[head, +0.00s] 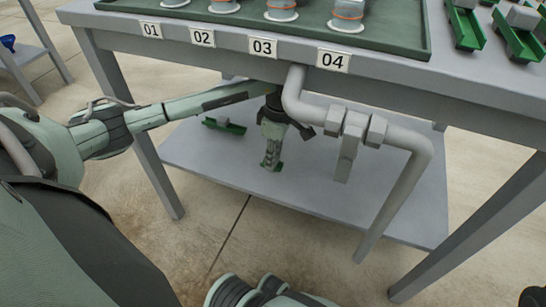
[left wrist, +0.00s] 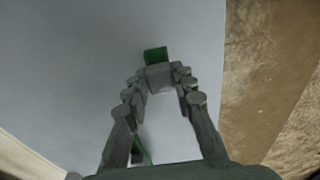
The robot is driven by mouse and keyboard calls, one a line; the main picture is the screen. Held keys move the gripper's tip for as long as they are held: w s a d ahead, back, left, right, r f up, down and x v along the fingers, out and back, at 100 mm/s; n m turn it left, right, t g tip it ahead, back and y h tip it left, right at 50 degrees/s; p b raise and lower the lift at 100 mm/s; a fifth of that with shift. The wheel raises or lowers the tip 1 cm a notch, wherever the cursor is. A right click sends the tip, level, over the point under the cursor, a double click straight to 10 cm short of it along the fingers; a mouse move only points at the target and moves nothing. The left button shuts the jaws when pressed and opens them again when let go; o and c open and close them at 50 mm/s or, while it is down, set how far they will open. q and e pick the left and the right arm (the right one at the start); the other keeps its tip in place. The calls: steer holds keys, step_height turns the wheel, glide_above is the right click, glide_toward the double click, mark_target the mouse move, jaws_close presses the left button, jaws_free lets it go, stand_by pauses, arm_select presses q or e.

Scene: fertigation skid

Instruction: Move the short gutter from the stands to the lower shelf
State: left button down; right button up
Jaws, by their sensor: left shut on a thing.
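My left gripper (head: 272,163) points down under the table, over the lower shelf (head: 310,188). It is shut on a short green gutter at its grey block (left wrist: 160,77). In the left wrist view, the block sits between the fingertips, and a green end of the gutter (left wrist: 155,55) shows just beyond them. In the head view, only bits of dark green show at the fingertips, low over or on the shelf; I cannot tell whether the gutter touches it. Another green piece with a grey block (head: 223,125) lies on the shelf to the left.
A thick grey pipe (head: 410,190) with a valve (head: 350,140) stands in front of the shelf, right of my left gripper. The tabletop above holds a green tray (head: 390,40) and green channels (head: 465,25) at right. Bare shelf lies around the gripper.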

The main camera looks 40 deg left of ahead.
arm_select(q)
steer(key=c, duration=1.3)
jaws_free()
steer(key=shift+o, duration=0.2)
steer(key=shift+d+r+p, duration=0.2)
steer(key=shift+r+p, duration=0.35)
steer(key=shift+r, duration=1.35)
steer(key=shift+d+r+p, duration=0.15)
steer(key=shift+r+p, duration=0.35)
steer(key=shift+r, duration=1.4)
